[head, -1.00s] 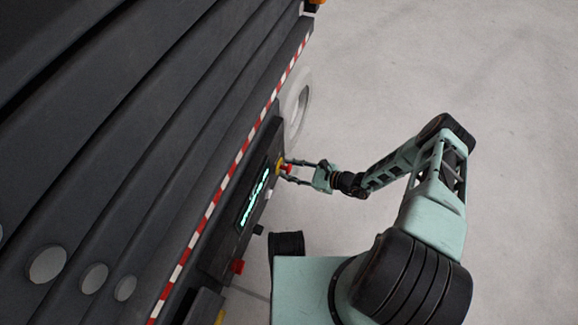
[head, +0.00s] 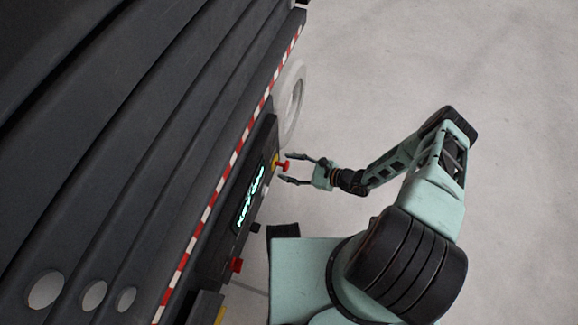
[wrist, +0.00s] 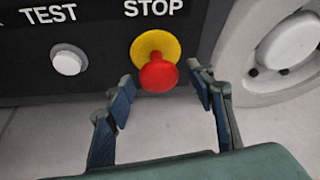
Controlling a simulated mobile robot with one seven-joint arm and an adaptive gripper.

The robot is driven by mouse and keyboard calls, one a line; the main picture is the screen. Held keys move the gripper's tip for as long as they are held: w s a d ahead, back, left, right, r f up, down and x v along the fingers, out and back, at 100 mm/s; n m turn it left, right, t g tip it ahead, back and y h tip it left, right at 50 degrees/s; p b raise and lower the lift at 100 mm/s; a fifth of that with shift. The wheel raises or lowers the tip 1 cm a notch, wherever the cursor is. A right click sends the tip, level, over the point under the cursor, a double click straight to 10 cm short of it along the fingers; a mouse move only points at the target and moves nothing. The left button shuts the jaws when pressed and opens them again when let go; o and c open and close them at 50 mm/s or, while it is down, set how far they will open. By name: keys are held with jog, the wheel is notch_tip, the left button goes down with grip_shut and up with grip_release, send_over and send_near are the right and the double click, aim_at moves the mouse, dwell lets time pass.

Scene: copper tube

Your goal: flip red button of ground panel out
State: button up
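The red button (wrist: 158,75) is a round mushroom knob on a yellow disc (wrist: 146,44), under the word STOP on the dark panel (wrist: 95,30). It stands out from the disc on a short stem. In the head view the red button (head: 284,167) sits on the panel's side face, at the fingertips. My gripper (wrist: 163,90) is open, with one finger on each side of the button in the wrist view. I see gaps between the fingers and the button. My gripper (head: 288,168) also shows open in the head view, close to the panel.
A white TEST button (wrist: 67,62) is left of the STOP button. A pale wheel (wrist: 285,50) is at the right. In the head view a red knob (head: 236,265) sits lower on the dark vehicle side (head: 130,130). Grey floor (head: 390,60) right of the vehicle is clear.

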jog(key=v, duration=1.2)
dwell(0.4)
